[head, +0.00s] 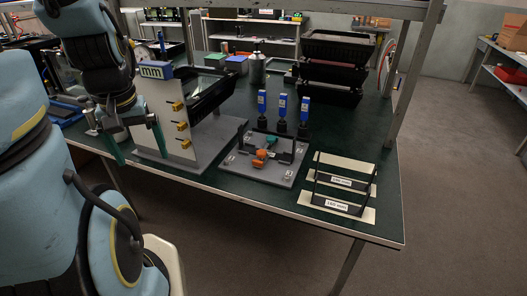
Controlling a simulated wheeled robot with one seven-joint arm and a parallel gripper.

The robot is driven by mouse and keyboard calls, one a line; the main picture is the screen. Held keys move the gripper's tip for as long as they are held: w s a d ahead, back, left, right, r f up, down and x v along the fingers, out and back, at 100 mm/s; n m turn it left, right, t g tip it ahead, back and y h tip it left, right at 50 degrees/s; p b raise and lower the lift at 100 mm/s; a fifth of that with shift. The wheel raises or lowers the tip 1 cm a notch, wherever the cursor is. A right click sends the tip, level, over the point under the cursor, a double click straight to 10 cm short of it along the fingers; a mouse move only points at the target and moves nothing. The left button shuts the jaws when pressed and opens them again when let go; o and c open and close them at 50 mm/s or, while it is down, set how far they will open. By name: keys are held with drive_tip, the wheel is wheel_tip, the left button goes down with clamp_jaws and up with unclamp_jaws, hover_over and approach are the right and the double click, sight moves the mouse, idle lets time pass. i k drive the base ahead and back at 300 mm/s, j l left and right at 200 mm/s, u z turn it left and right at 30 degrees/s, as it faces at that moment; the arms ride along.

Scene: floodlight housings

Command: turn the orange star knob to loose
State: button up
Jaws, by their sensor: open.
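The orange star knob (258,163) appears as a small orange shape on a grey fixture plate (240,170) on the dark green table. Its lobes and setting are too small to read. A second orange part and a teal part (271,141) sit close beside it. My gripper (140,156) hangs to the left of the fixture, pointing down, with its two green fingers spread apart and nothing between them. It is well apart from the knob, with an upright grey panel (160,100) standing between them.
The panel carries yellow clips (183,126). Blue-topped tools (283,104) stand behind the fixture. Two labelled frames (342,190) lie to its right. Black bins (335,65) are stacked at the back. A metal post (408,75) rises at the right.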

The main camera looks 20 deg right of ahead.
sight(261, 154)
drive_tip(key=i+l, duration=0.3)
drive_tip(key=i+l+z, duration=0.1)
drive_tip(key=i+l, duration=0.2)
drive_tip(key=i, duration=0.2)
